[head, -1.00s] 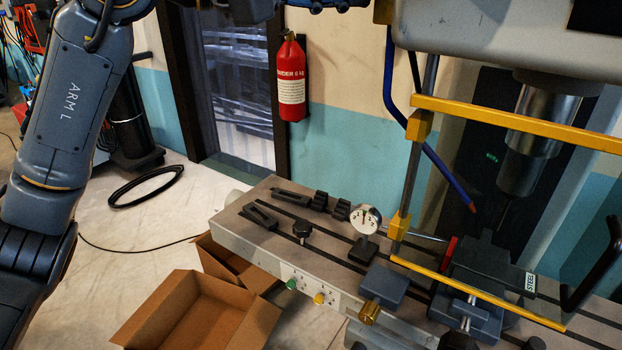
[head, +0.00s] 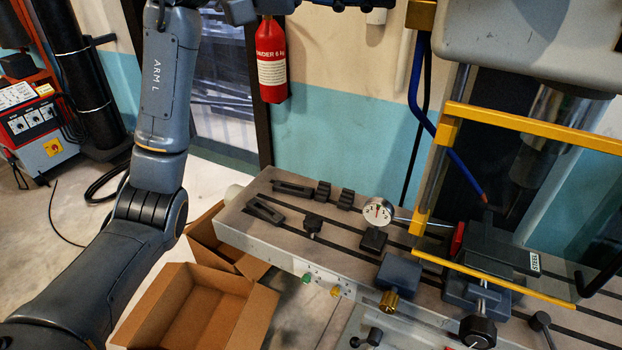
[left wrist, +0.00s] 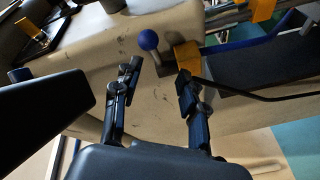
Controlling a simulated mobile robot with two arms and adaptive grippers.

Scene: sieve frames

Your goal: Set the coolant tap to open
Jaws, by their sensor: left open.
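The coolant tap shows in the left wrist view as a lever with a blue ball knob (left wrist: 148,40) beside a yellow-brass block (left wrist: 187,57). In the head view a brass-yellow block (head: 421,15) sits at the top of the blue coolant hose (head: 445,135); the lever is not visible there. My left gripper (left wrist: 159,75) is open and empty in the left wrist view. Its fingertips are close to the lever, with the knob beyond the gap between them; I cannot tell whether they touch it. My right gripper is not in view.
The drill machine's yellow guard frame (head: 530,125) stands at right over the slotted table (head: 330,235). The table carries a vise (head: 485,250), a dial gauge (head: 377,212) and clamps. Open cardboard boxes (head: 265,312) are on the floor. A red extinguisher (head: 271,60) hangs on the wall.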

